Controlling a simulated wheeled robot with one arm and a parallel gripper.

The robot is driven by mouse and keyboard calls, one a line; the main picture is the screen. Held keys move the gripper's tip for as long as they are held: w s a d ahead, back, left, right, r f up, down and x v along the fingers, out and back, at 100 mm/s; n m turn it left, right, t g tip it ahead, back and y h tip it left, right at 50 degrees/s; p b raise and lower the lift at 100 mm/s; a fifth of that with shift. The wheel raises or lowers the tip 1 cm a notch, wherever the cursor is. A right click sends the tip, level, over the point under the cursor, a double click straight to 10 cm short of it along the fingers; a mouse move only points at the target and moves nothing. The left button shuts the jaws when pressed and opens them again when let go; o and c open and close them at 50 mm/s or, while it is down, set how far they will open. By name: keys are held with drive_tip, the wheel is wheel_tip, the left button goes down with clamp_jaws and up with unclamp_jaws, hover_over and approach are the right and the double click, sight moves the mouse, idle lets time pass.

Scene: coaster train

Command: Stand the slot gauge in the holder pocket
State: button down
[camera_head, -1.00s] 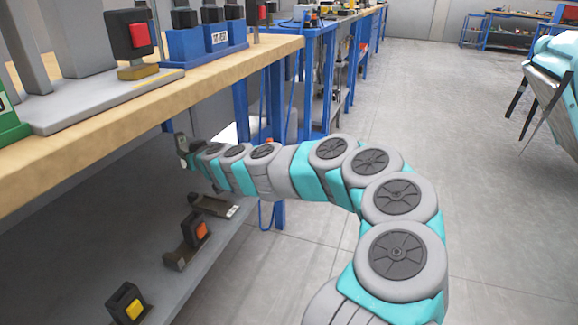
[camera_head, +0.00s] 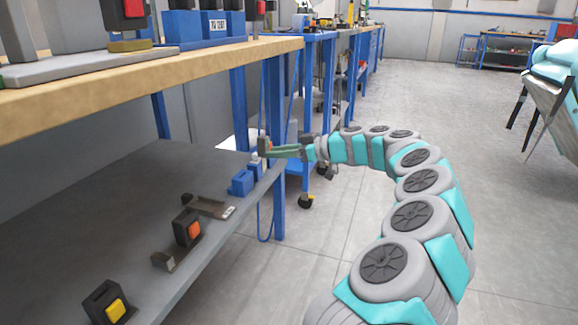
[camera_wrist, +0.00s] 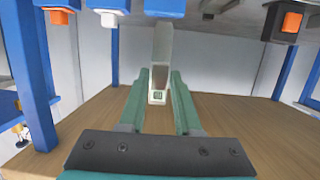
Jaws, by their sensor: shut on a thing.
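My gripper (camera_head: 270,151) reaches in over the far end of the lower shelf. In the head view the gauge (camera_head: 263,145) is small and dark and stands roughly upright at the fingertips. A blue block (camera_head: 241,183), perhaps the holder, sits on the shelf below and left of the gripper. It shows at the top of the wrist view (camera_wrist: 165,8), behind the gauge's far end. Its pocket is not visible, and I cannot tell whether they touch.
A white-topped item (camera_head: 256,161) stands near the blue block. Nearer on the shelf (camera_head: 140,190) are a dark bracket (camera_head: 205,206), an orange-button box (camera_head: 186,229) and a yellow-button box (camera_head: 105,302). The wooden bench top (camera_head: 150,78) overhangs; a blue leg (camera_head: 279,205) stands at the edge.

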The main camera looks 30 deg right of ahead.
sight(264, 168)
drive_tip(key=shift+s+d+f, duration=0.25)
drive_tip(key=shift+s+d, duration=0.3)
drive_tip(key=shift+s, duration=0.05)
drive_tip(key=shift+s+d+f, duration=0.25)
drive_tip(key=shift+s+d, duration=0.3)
drive_tip(key=shift+s, duration=0.05)
drive_tip(key=r+x, duration=0.1)
drive_tip(key=x, duration=0.9)
drive_tip(key=shift+w+a+r, duration=0.25)
drive_tip(key=shift+w+a, duration=0.15)
drive_tip(key=shift+f, duration=2.25)
idle(1.4)
drive_tip(key=c, duration=0.5)
unclamp_jaws()
